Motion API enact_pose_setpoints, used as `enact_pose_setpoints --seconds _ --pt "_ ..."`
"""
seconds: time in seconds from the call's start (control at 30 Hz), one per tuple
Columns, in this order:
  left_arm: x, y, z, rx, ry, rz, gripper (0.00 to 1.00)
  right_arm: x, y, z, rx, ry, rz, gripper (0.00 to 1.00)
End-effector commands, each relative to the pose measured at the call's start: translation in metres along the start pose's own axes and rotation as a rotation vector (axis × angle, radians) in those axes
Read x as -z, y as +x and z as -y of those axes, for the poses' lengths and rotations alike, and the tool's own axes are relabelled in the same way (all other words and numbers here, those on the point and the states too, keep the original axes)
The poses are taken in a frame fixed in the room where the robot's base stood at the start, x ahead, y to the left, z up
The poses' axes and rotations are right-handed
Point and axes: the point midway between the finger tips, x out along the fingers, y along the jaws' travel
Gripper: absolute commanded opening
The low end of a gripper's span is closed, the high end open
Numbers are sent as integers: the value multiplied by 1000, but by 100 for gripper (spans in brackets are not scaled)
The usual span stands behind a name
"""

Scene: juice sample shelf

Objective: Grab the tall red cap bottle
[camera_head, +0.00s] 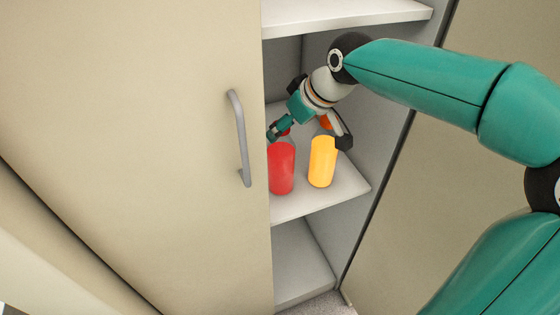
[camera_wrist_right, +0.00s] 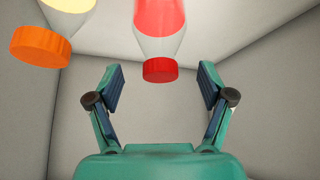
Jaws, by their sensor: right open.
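The red cap bottle (camera_head: 281,168) stands upright on the middle shelf, with a red body, clear neck and red cap. In the right wrist view the bottle (camera_wrist_right: 160,20) appears cap-down, its cap (camera_wrist_right: 159,71) in line with the gap between the fingertips. My right gripper (camera_head: 308,139) is open and empty, reaching into the cabinet at the bottles' upper parts. Its spread fingers also show in the wrist view (camera_wrist_right: 160,82). I cannot tell how far the cap is from the fingers in depth. My left gripper is out of view.
A yellow bottle (camera_head: 322,162) with an orange cap (camera_wrist_right: 40,46) stands close to the right of the red one in the head view. The cabinet door (camera_head: 140,130) with a grey handle (camera_head: 239,138) covers the left. An upper shelf (camera_head: 345,15) lies above.

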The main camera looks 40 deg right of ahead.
Motion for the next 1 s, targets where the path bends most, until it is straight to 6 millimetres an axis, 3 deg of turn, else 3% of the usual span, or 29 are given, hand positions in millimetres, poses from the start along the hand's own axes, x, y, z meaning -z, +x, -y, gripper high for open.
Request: enact_pose_setpoints --seconds 0.17,0.5,0.77,0.83,1.0 --pt "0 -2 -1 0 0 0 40 9 6 0 0 -1 1 80" --pt "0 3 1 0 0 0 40 7 53 0 0 1 3 80" --pt "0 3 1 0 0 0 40 8 56 -1 -1 1 0 80" --pt "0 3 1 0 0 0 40 8 56 -1 -1 1 0 74" --pt "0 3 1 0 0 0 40 7 55 -1 -1 1 1 45"
